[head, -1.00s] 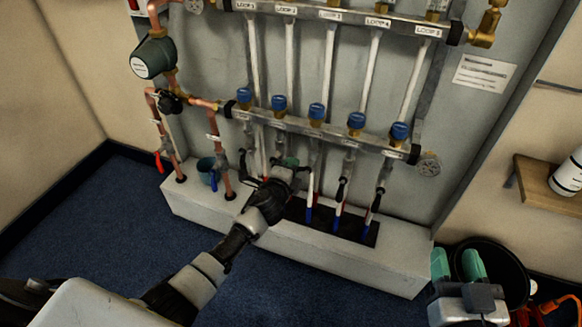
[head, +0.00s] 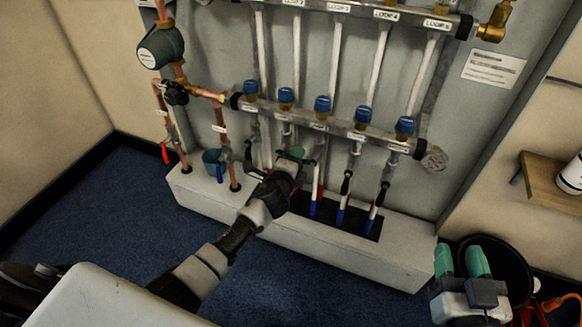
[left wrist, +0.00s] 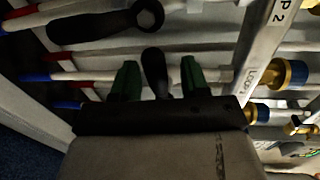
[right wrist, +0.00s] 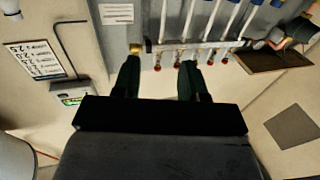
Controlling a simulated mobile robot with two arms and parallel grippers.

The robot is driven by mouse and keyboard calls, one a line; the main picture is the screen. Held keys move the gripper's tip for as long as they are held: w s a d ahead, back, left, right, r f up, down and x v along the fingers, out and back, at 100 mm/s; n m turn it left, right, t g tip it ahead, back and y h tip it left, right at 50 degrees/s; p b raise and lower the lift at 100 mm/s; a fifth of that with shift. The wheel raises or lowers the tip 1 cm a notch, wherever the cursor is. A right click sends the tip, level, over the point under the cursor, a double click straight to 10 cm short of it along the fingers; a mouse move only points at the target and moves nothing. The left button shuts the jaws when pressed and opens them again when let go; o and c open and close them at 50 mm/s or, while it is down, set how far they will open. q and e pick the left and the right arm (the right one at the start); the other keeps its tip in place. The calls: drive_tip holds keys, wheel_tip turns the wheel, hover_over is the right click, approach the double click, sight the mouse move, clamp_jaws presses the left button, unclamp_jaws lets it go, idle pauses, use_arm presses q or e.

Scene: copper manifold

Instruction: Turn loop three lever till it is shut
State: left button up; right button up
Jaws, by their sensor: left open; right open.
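The loop three lever (left wrist: 155,72) is a black handle in the left wrist view, level with a bar label that seems to read LOOP 3 (left wrist: 246,80). My left gripper (left wrist: 158,80) is open, with one green finger on each side of this lever. I cannot tell whether the fingers touch it. In the head view my left gripper (head: 297,160) is at the lower manifold bar (head: 340,127) and hides most of the lever. My right gripper (head: 462,262) is open and empty at the lower right, away from the manifold. Its fingers also show in the right wrist view (right wrist: 158,80).
Other black levers (head: 383,193) hang beside it on the right, and another (left wrist: 95,25) lies close in the left wrist view. A white plinth (head: 395,250) runs below. A black bucket (head: 510,262) stands at right. Blue floor (head: 100,230) is clear at left.

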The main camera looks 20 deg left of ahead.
use_arm(q)
drive_tip(key=s+r+p, duration=0.1)
drive_tip(key=s+p, duration=0.1)
drive_tip(key=s, duration=0.8)
drive_tip(key=shift+s+a+r+p, duration=0.15)
drive_tip(key=shift+s+r+p, duration=0.05)
drive_tip(key=shift+r+p, duration=0.1)
use_arm(e)
drive_tip(key=s+d+f+g+h, duration=0.2)
drive_tip(key=s+f+g, duration=0.2)
drive_tip(key=f+g, duration=0.3)
drive_tip(key=shift+d+f, duration=0.25)
drive_tip(key=shift+f, duration=0.1)
